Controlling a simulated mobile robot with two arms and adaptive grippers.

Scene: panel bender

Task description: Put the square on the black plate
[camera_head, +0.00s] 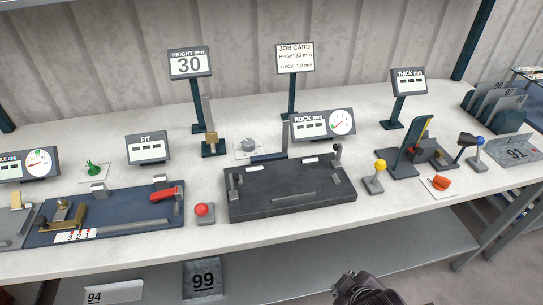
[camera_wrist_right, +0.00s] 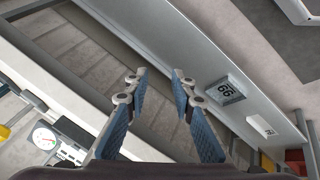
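The black plate (camera_head: 290,199) lies on the bench in the middle of the head view, with small posts at both ends. My right arm's end (camera_head: 362,291) shows at the bottom of the head view, in front of and below the bench edge. My left gripper is not in view.
The ROCK display (camera_head: 322,124) stands behind the black plate. A red button (camera_head: 204,212) is left of the plate and a yellow-knobbed lever (camera_head: 377,176) right of it. A blue fixture (camera_head: 105,212) lies farther left. A plate marked 99 (camera_head: 204,279) is below the bench.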

